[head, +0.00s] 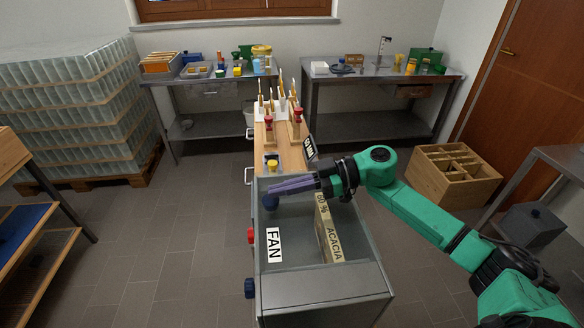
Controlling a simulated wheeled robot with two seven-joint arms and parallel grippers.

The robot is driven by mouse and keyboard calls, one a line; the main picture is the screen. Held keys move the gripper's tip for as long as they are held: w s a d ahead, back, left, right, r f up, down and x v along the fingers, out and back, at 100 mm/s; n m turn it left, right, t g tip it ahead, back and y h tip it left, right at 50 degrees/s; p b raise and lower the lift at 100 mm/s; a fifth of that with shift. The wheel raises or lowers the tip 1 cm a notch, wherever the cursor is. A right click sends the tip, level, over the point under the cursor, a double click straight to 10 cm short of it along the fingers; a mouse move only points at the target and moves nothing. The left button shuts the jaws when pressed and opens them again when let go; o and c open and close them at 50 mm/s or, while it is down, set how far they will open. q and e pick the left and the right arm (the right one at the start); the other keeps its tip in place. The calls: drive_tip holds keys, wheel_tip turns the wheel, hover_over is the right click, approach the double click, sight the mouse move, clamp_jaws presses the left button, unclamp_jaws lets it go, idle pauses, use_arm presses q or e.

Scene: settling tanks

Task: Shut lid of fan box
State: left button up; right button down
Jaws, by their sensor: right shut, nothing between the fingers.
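The grey metal box (330,283) stands in the lower middle of the head view. A white label reading FAN (274,245) is on its left part, and a narrow board marked ACACIA (330,238) runs along its right part. I cannot clearly tell the lid from the box body, nor its angle. My right gripper (271,194) reaches in from the right over the far end of the box. Its purple fingers are shut and empty, with the tips close to a dark blue knob (269,203); contact is unclear. My left gripper is not in view.
A red knob (251,237) and a blue knob (249,288) stick out on the box's left side. Behind it is a wooden bench (287,155) with several upright tools. A wooden crate (455,178) stands on the floor at right.

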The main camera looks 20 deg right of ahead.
drive_tip(key=shift+s+d+f, duration=0.1)
drive_tip(key=shift+d+f, duration=0.05)
drive_tip(key=shift+f, duration=0.3)
